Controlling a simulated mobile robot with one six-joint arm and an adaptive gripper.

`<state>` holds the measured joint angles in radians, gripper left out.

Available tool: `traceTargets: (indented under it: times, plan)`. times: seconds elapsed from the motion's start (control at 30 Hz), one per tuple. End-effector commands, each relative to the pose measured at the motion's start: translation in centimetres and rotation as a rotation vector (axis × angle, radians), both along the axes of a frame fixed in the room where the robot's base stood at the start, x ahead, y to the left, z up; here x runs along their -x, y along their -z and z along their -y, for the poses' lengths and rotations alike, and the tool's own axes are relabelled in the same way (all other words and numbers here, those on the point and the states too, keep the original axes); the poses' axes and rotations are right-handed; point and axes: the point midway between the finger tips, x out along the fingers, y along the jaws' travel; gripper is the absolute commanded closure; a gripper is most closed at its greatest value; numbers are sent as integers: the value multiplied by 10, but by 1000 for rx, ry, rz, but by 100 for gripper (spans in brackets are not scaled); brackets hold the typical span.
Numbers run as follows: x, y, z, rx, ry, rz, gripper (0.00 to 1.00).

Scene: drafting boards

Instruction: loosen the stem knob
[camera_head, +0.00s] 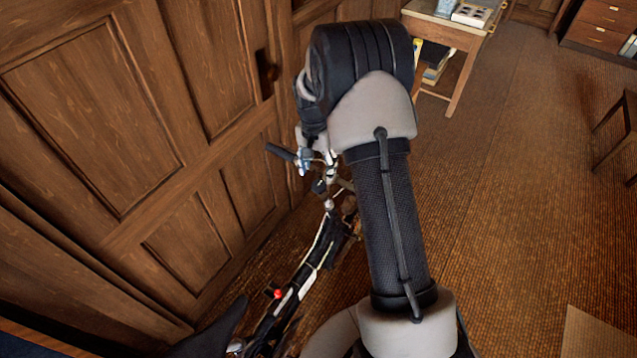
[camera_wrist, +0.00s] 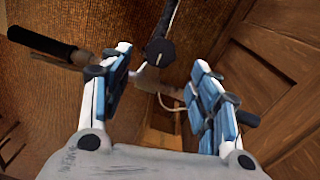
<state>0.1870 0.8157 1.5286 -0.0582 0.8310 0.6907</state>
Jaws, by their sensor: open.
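The stem knob (camera_wrist: 160,52) is a round black knob with a pale mark on its face. It shows in the wrist view between and just past my fingertips. My gripper (camera_wrist: 160,66) is open, with a blue-padded finger on either side of the knob and no clear contact. A black handlebar grip (camera_wrist: 42,42) lies to the left, its bar passing behind the left finger. In the head view the folding bike or scooter (camera_head: 318,252) stands along the wooden door, with a grip (camera_head: 281,152) at its top. My arm hides much of it, and I cannot make out the knob there.
A panelled wooden door (camera_head: 90,115) with a dark handle (camera_head: 266,72) is close on the left. A wooden table (camera_head: 446,32) stands at the back. The brown carpet (camera_head: 520,190) on the right is mostly clear. A thin cable (camera_wrist: 168,104) hangs below the knob.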

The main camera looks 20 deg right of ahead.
Motion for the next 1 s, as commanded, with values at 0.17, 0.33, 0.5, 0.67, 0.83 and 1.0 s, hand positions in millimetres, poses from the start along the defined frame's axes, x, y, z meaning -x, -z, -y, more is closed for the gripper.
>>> traceTargets:
  times: [0.17,0.33,0.5,0.67,0.83,1.0]
  plan:
    - [2,37,1,0,0,-3,44]
    - [3,59,2,-1,0,-2,44]
    - [3,67,2,0,0,1,44]
    - [2,68,2,0,0,1,44]
    - [3,67,2,-1,0,1,48]
    - [3,67,2,-1,0,1,60]
